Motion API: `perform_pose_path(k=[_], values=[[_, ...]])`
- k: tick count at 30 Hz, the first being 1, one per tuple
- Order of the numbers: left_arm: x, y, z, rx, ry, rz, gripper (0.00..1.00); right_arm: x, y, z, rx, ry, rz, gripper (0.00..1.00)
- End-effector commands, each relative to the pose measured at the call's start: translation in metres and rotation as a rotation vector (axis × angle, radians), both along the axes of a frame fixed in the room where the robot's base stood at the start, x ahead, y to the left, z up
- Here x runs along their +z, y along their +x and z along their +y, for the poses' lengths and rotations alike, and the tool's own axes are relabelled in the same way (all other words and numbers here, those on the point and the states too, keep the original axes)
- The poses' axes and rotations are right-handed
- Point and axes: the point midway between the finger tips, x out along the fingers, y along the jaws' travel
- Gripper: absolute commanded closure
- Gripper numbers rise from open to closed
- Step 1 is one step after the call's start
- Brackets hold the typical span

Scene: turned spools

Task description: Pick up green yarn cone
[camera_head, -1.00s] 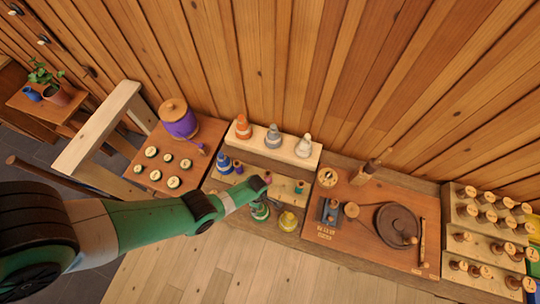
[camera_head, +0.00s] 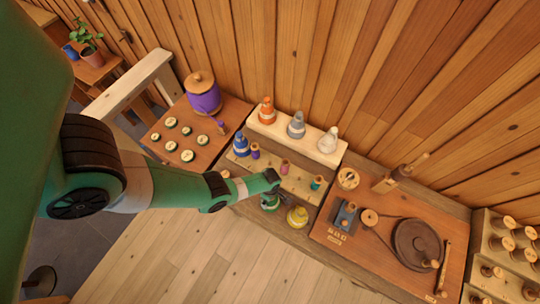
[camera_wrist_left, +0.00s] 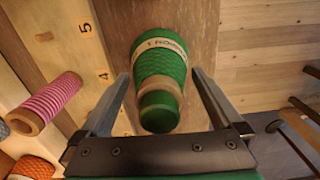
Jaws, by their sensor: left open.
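In the left wrist view the green cone (camera_wrist_left: 161,68) has a pale label band with writing and a narrower cap end pointing toward me. My left gripper (camera_wrist_left: 160,88) is open, with one finger on each side of the cone. Gaps show between the fingers and the cone, so they do not clasp it. My right gripper is not in view.
A pink spool (camera_wrist_left: 50,103) and an orange cone (camera_wrist_left: 33,168) lie left of my gripper in the wrist view. Orange, grey and white cones stand on the back step (camera_head: 335,158). The wooden floor (camera_head: 190,255) in front is clear.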

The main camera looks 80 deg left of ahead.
Motion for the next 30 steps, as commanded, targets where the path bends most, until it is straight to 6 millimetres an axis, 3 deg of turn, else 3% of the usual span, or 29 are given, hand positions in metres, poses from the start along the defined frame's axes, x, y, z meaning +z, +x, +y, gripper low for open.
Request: perform_pose_path(k=[1,7,23,30], values=[[-0.0078,0.0006,0.0000,0.000,0.001,-0.001,0.00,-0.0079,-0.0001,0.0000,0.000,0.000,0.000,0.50],[-0.0043,0.0005,-0.0001,-0.001,0.001,-0.001,0.00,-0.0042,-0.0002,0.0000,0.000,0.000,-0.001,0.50],[-0.0043,0.0004,-0.0001,-0.001,0.000,0.000,0.94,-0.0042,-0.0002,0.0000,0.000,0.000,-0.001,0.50],[-0.0035,0.0009,0.0001,0.000,0.000,-0.001,0.96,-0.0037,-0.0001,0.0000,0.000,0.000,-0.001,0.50]])
